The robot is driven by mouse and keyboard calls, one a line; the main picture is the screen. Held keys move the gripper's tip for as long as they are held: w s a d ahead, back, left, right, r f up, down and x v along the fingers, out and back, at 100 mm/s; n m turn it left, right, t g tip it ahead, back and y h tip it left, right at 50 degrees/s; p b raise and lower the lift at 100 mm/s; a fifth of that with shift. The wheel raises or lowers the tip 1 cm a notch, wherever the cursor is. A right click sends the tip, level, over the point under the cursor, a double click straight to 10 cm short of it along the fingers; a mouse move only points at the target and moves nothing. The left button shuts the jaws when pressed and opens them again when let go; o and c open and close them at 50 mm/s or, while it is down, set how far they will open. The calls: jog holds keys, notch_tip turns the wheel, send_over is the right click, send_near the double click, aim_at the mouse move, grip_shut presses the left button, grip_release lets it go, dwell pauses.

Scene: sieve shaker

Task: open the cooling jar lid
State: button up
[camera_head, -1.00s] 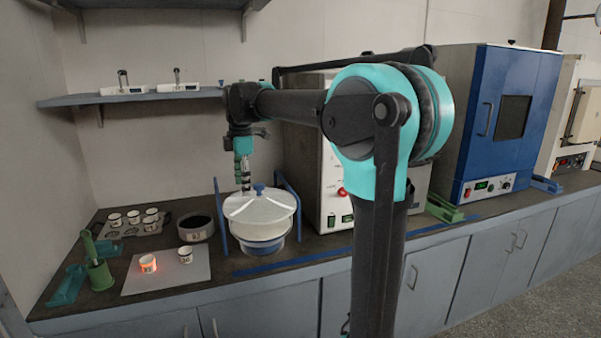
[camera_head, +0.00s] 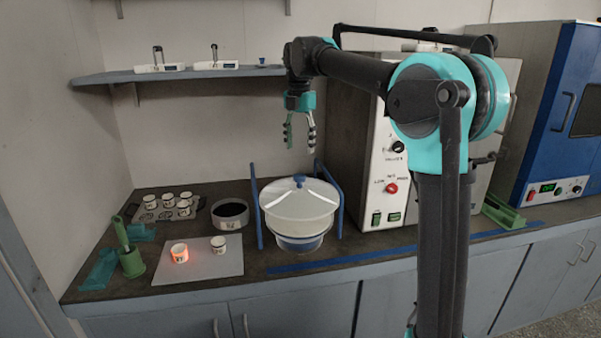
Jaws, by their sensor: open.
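The cooling jar (camera_head: 300,228) stands on the dark bench, a pale round vessel with a blue lower part. Its whitish lid (camera_head: 290,203) with a small blue knob (camera_head: 299,178) lies on top and looks closed. Blue upright bars stand at its left (camera_head: 256,208) and right (camera_head: 341,210). My gripper (camera_head: 301,150) points down above the knob, with a visible gap below its fingertips. Its two fingers are apart and nothing is between them.
Left of the jar are a dark bowl (camera_head: 230,214), a grey plate (camera_head: 202,266) with a glowing cup (camera_head: 180,252) and a plain cup (camera_head: 218,245), and a rack of several cups (camera_head: 150,215). A furnace (camera_head: 392,180) stands close at right. A shelf (camera_head: 180,73) is behind.

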aim_at(299, 175)
notch_tip(299, 175, down, 10)
jog(key=shift+r, duration=0.2)
grip_shut()
dwell(0.5)
